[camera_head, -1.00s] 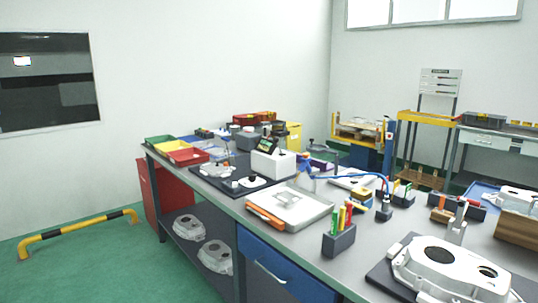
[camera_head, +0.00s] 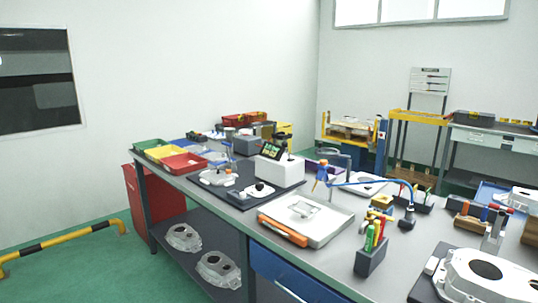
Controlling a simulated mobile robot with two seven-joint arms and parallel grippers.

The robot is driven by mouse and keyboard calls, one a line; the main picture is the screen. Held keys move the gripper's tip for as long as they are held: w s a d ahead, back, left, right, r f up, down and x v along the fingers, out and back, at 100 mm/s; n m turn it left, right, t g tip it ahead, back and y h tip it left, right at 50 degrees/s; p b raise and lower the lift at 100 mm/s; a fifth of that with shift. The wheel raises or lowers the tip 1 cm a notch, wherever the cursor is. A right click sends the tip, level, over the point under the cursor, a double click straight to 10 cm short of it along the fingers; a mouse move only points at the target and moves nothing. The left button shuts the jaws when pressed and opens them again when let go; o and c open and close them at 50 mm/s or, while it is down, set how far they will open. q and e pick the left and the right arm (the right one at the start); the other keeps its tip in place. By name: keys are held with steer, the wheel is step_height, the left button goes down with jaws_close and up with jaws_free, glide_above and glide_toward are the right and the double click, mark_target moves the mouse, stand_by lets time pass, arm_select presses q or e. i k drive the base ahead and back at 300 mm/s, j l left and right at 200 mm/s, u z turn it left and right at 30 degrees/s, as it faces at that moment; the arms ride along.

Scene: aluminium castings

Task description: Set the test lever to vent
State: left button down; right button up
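Neither of my grippers shows in this view.
Green, yellow and red bins (camera_head: 184,163) stand at the bench's left end. A clipboard-like tray (camera_head: 305,218), a pen holder (camera_head: 371,257) and a large casting (camera_head: 485,277) occupy the nearer bench. A yellow-black floor rail (camera_head: 62,243) runs at left, with open green floor around it.

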mark_target(285, 143)
steer(key=i+j, duration=0.15)
steer(key=j, duration=0.25)
steer(key=i+j, duration=0.15)
steer(key=j, duration=0.2)
steer(key=i+j, duration=0.15)
steer(key=j, duration=0.25)
steer(key=i+j, duration=0.15)
steer(key=j, duration=0.2)
steer(key=i+j, duration=0.15)
steer(key=j, duration=0.25)
steer(key=i+j+u, duration=0.1)
steer(key=j, duration=0.3)
steer(key=i+j, duration=0.25)
steer(key=j, duration=0.1)
